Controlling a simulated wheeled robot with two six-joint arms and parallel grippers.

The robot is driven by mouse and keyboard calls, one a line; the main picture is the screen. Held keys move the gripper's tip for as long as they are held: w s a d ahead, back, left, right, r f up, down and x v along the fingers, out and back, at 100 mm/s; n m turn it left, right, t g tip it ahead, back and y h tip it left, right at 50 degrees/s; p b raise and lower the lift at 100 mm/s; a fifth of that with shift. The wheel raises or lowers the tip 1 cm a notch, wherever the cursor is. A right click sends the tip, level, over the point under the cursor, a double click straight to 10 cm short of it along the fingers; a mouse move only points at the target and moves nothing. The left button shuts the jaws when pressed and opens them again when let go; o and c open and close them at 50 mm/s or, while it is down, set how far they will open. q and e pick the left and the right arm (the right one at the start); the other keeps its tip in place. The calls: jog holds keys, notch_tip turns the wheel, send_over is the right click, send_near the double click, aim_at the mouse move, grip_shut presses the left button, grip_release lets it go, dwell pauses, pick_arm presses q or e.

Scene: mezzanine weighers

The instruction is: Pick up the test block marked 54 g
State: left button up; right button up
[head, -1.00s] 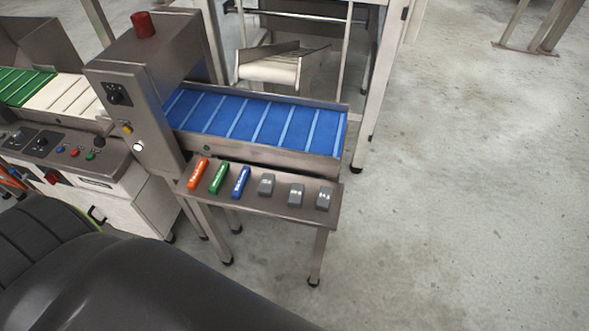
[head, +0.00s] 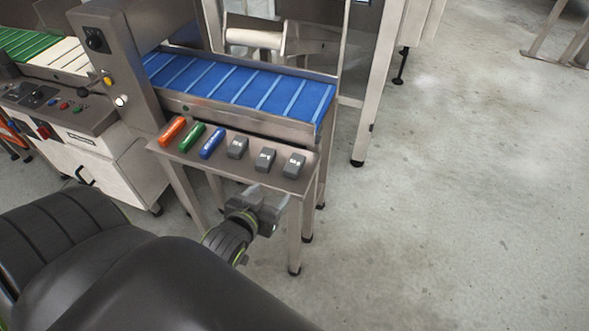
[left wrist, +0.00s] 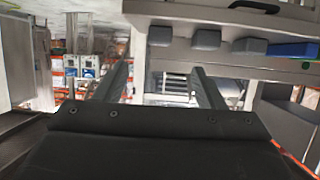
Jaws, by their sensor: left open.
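Three grey test blocks stand in a row on a narrow steel shelf (head: 225,168): a left one (head: 237,148), a middle one (head: 265,159) and a right one (head: 293,165). Their small pale marks are too small to read, so I cannot tell which is 54 g. The three also show near the top of the left wrist view: one (left wrist: 160,36), another (left wrist: 206,39) and a third (left wrist: 249,47). My left gripper (head: 272,207) is open and empty, in front of the shelf's near edge, apart from the blocks. My right gripper is not in view.
Orange (head: 172,131), green (head: 192,137) and blue (head: 212,143) bars lie left of the grey blocks. A blue conveyor (head: 240,85) runs behind the shelf, and a steel housing (head: 115,70) stands at left.

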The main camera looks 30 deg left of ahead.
aim_at(289, 173)
pick_arm(q)
jog(key=x, duration=1.2)
jog(key=shift+r, duration=0.15)
jog(key=shift+w, duration=0.55)
jog(key=x, duration=0.4)
jog(key=shift+w+r, duration=0.25)
jog(key=shift+w, duration=0.05)
jog(key=c, duration=1.1)
